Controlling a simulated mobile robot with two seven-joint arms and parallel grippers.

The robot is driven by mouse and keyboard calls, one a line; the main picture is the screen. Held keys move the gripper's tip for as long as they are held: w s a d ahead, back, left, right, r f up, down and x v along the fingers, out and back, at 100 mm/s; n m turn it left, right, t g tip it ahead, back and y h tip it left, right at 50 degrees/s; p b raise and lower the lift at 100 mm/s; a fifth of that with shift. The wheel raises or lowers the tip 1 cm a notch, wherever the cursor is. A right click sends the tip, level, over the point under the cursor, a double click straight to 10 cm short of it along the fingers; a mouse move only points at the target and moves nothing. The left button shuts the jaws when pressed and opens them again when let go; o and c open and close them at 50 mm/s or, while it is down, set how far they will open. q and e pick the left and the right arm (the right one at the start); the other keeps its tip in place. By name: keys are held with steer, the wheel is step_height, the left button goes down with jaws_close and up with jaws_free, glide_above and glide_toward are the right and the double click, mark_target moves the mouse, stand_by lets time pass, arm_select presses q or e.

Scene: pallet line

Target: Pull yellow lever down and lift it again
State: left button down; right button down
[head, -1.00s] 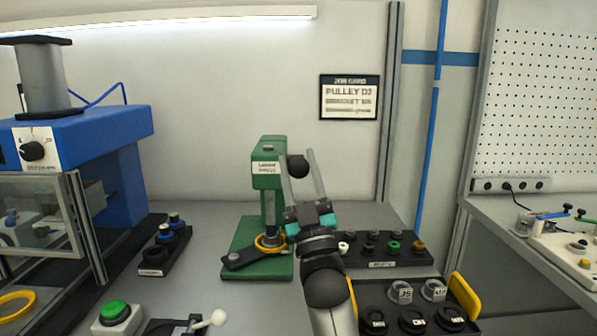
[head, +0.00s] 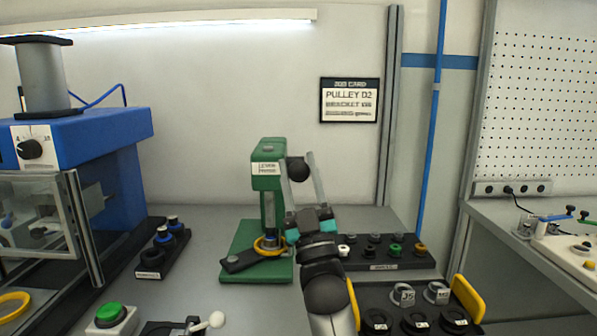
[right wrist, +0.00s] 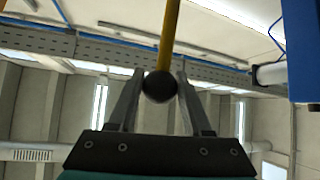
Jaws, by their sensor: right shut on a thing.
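The green lever press (head: 266,182) stands on the bench, upright on its green base. Its lever ends in a black ball knob (head: 299,169) at the press's upper right. In the right wrist view the yellow lever (right wrist: 169,35) runs down to the same black knob (right wrist: 160,87). My right gripper (head: 298,160) points upward and is shut on the knob, with one finger on each side. The yellow lever rod is hidden in the head view. A yellow ring (head: 270,245) lies at the foot of the press. My left gripper is not in view.
A black rack (head: 385,252) with several small parts stands right of the press. A yellow-handled tray (head: 468,297) is in front of it. A blue machine (head: 80,135), a black holder (head: 163,248) and a green button box (head: 109,316) are at left.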

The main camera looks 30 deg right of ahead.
steer(key=c, duration=0.7)
jaws_free()
steer(key=shift+w+f, duration=0.1)
steer(key=shift+f, duration=0.35)
steer(key=o, duration=0.3)
steer(key=shift+r, duration=0.2)
steer(key=shift+o, duration=0.2)
steer(key=v, duration=1.5)
steer(key=shift+s, duration=0.25)
